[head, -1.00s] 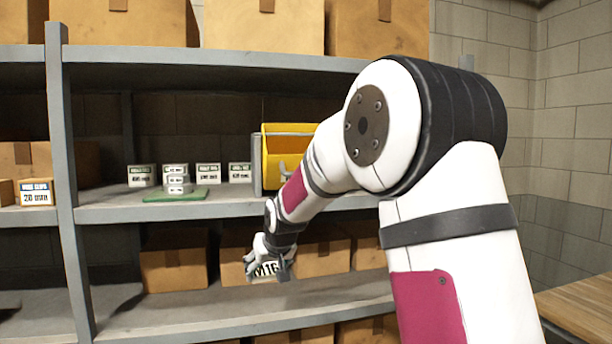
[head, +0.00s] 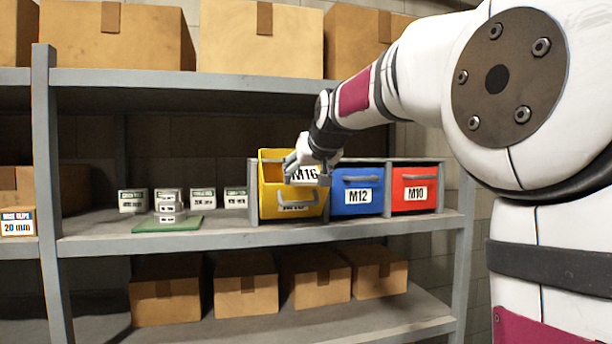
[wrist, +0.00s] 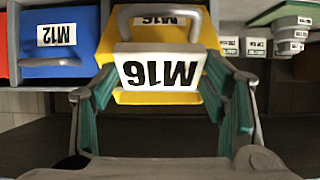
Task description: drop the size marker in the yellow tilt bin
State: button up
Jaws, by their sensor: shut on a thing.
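The size marker (head: 304,175) is a white plate reading M16. My gripper (head: 318,165) is shut on it and holds it in front of the yellow tilt bin (head: 271,203). In the wrist view the marker (wrist: 160,72) sits between the green-padded fingers of my gripper (wrist: 160,100), upside down in that picture. The yellow bin (wrist: 115,42) is behind it, with its handle and its own M16 label visible. In the head view the bin's front looks tilted outward, and the marker and gripper hide part of its upper front. I cannot tell whether the marker touches the bin.
A blue M12 bin (head: 357,209) and a red M10 bin (head: 414,202) stand right of the yellow one. Small labelled boxes (head: 133,200) and a stack on a green mat (head: 168,224) are to its left. A grey shelf board (head: 400,73) runs above.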

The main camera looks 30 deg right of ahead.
jog(key=shift+w+d+r+b, duration=0.45)
jog(key=shift+w+r+b, duration=0.15)
jog(key=shift+w+b, duration=0.7)
jog(key=shift+w+d+r+b, duration=0.4)
jog(key=shift+w+r+b, duration=0.25)
jog(key=shift+w+b, duration=0.7)
jog(key=shift+w+d+r+b, duration=0.55)
jog(key=shift+w+b, duration=0.3)
jog(key=shift+w, duration=0.9)
jog(key=shift+a+r, duration=0.1)
jog(key=o, duration=1.2)
jog(key=shift+s, duration=0.1)
